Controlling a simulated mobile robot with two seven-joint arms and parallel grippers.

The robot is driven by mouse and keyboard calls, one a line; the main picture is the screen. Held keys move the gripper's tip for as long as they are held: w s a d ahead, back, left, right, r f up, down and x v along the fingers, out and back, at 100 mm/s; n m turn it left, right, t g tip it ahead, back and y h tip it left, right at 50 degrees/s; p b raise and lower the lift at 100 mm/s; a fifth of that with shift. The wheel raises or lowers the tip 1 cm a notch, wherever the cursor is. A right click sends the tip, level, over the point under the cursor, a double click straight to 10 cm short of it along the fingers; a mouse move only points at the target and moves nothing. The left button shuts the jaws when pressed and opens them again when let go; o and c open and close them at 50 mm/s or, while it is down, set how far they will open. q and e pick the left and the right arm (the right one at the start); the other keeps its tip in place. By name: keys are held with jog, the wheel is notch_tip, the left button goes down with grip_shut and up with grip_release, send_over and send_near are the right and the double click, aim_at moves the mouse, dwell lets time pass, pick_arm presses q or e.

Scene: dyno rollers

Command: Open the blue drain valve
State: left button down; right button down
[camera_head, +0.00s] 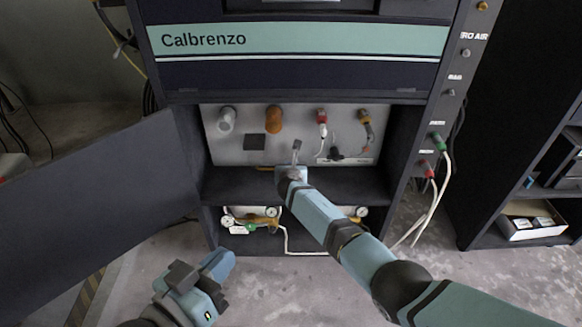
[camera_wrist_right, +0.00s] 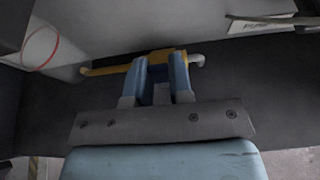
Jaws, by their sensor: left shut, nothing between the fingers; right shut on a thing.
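My right gripper (camera_head: 290,172) reaches into the open cabinet at the lower edge of the grey panel. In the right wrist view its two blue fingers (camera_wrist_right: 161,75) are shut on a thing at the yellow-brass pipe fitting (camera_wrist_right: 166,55). That spot is where the drain valve sits; its blue handle cannot be told apart from the blue fingers. In the head view the gripper hides the valve, with a bit of brass pipe (camera_head: 264,168) to its left. My left gripper (camera_head: 226,260) is shut and empty, low in front of the cabinet.
The cabinet door (camera_head: 95,210) stands open at left. The grey panel (camera_head: 240,157) carries grey, orange and red-topped fittings. Below the shelf (camera_head: 235,187) are gauges on a brass manifold (camera_head: 255,220). White hoses (camera_head: 440,185) hang at right. The floor in front is clear.

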pick_arm(q)
jog(key=shift+r, duration=0.1)
pick_arm(e)
jog(key=shift+d, duration=0.1)
jog(key=shift+d+m, duration=0.2)
jog(key=shift+m, duration=0.2)
jog(key=shift+d+f+m+y, duration=0.1)
jog(key=shift+d+m+y, duration=0.35)
jog(key=shift+m+y, duration=0.25)
jog(key=shift+d+f+m+y, duration=0.15)
jog(key=shift+d+m+y, duration=0.15)
jog(key=shift+m+y, duration=0.1)
jog(key=shift+d+f+m+y+b, duration=0.2)
jog(key=shift+d+m+y+b, duration=0.25)
jog(key=shift+m, duration=0.25)
pick_arm(q)
jog(key=shift+w+f, duration=0.15)
jog(key=shift+f, duration=0.05)
jog(key=shift+f, duration=0.25)
pick_arm(e)
jog(key=c, duration=1)
grip_release()
